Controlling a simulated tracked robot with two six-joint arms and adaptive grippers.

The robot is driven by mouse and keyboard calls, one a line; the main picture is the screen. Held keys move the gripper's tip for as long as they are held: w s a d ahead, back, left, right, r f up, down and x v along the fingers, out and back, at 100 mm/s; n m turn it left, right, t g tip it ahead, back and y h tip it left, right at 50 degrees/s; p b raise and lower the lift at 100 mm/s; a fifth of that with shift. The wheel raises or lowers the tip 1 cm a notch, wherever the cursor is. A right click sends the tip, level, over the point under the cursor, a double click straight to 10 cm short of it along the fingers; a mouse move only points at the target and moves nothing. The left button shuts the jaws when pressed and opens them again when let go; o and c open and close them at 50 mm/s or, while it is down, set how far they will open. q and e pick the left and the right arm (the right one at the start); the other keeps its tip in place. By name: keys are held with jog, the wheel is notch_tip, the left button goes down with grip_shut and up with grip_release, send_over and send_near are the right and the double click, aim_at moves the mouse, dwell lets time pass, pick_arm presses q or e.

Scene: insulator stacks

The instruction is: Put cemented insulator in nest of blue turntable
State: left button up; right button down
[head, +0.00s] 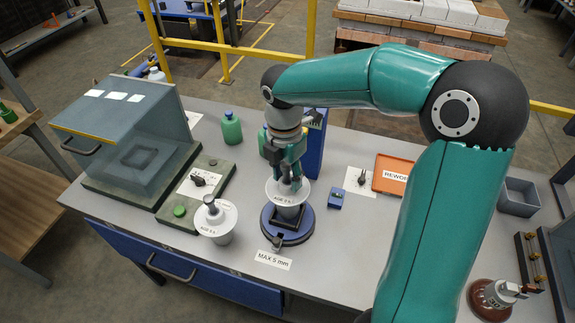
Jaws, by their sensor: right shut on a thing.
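A white insulator (288,198) with a flared, labelled top is at the blue turntable (291,237) in the middle of the bench. My right gripper (288,182) comes down from above and is shut on the insulator's top fitting. The insulator looks upright, with its lower part over or in the middle of the turntable. I cannot tell whether it touches the nest, which it mostly hides. A second white labelled insulator (216,221) with a grey cap stands to the left, apart from the turntable. My left gripper is not in view.
A clear-fronted box (140,155) and a green-buttoned panel (217,178) stand left. Green bottles (231,129) and a blue upright block (315,140) stand behind the gripper. An orange tray (391,172), a grey bin (518,198) and a brown insulator (490,300) are at right.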

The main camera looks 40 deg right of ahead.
jog(key=shift+w+f, duration=0.1)
jog(key=shift+f, duration=1.05)
jog(key=c, duration=0.6)
grip_release()
jog(key=shift+f, duration=0.1)
jog(key=r, duration=1.1)
jog(key=shift+w+r, duration=0.25)
jog(key=shift+r, duration=0.3)
